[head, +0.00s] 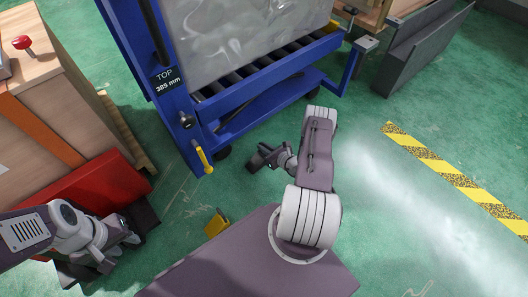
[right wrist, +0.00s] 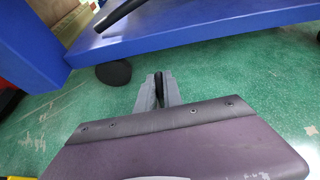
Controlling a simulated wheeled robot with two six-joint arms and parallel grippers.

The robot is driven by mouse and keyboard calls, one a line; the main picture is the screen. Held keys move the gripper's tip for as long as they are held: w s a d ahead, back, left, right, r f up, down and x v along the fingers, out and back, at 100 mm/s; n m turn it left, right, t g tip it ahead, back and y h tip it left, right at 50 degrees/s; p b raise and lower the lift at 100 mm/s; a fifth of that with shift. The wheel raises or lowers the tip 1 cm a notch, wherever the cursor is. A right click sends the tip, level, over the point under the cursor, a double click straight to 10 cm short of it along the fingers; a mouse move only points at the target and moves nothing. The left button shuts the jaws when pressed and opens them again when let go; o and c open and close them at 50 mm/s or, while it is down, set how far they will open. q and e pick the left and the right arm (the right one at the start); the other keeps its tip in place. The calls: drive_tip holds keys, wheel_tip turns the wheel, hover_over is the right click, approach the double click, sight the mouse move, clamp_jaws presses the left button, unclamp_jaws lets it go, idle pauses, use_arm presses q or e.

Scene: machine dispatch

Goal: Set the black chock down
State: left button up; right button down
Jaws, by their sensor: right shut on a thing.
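My right gripper (head: 268,157) is low beside the front of the blue cart, shut on the black chock (head: 256,163), of which only a small dark part shows. In the right wrist view the grey fingers (right wrist: 158,92) stand close together with the narrow black chock (right wrist: 158,84) between them. Green floor shows around it; I cannot tell whether the chock touches the floor. My left gripper (head: 118,245) is at the lower left, beside a red box; its fingers are too unclear to judge.
The blue cart (head: 268,122) with rollers carries a grey wrapped load (head: 245,35). A caster (right wrist: 114,72) is near the right gripper. A red box (head: 75,210) and wooden cabinet (head: 60,110) stand left. A yellow object (head: 215,222) lies near my base.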

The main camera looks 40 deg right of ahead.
drive_tip(key=shift+f+p, duration=0.2)
drive_tip(key=shift+p, duration=0.1)
drive_tip(key=shift+f, duration=0.2)
drive_tip(key=c, duration=1.5)
unclamp_jaws()
drive_tip(key=shift+r, duration=0.1)
use_arm(q)
drive_tip(key=shift+f, duration=0.3)
